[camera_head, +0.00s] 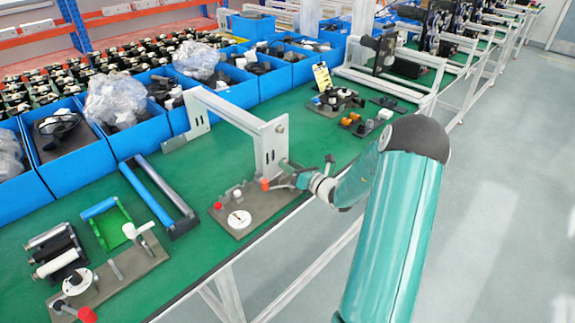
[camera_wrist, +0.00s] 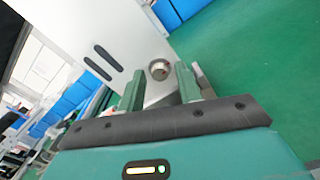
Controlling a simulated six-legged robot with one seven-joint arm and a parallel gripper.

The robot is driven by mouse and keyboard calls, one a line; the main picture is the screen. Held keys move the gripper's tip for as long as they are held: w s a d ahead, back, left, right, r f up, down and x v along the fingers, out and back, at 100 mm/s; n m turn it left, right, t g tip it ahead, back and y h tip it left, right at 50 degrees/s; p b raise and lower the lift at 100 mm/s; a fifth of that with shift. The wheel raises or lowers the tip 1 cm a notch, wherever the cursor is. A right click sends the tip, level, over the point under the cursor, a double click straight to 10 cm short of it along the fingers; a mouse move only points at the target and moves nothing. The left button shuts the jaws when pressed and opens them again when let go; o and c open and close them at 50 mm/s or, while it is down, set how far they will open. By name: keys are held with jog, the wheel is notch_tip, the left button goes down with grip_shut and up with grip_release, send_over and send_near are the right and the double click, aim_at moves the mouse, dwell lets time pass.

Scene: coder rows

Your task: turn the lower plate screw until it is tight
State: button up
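An upright pale metal plate (camera_head: 271,150) stands on a grey-brown base (camera_head: 250,208) near the bench's front edge. In the wrist view the plate (camera_wrist: 110,35) is tilted and has two dark slots. A round metal screw head (camera_wrist: 159,70) shows on it. My gripper (camera_head: 291,167) is at the plate's lower part in the head view. In the wrist view my gripper (camera_wrist: 160,88) is open, its two green fingers apart. The screw head appears between the fingertips, closer to the right one. I cannot tell whether either finger touches it. The head view does not show this screw clearly.
The base carries a white round dial (camera_head: 239,219) and red knobs. A blue-handled frame (camera_head: 160,195) and another fixture (camera_head: 110,270) lie to the left. Blue bins (camera_head: 75,155) line the back. The green bench (camera_head: 225,165) has some bare room; its front edge is close.

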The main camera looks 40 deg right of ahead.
jog(key=n, duration=0.9)
jog(key=shift+n, duration=0.4)
jog(key=shift+c, duration=0.4)
grip_shut()
jog(key=shift+o, duration=0.4)
grip_release()
jog(key=shift+s, duration=0.1)
jog(key=shift+s+d, duration=0.25)
jog(key=shift+s, duration=0.95)
jog(key=shift+s+d, duration=0.2)
jog(key=shift+s, duration=0.95)
jog(key=shift+a, duration=0.1)
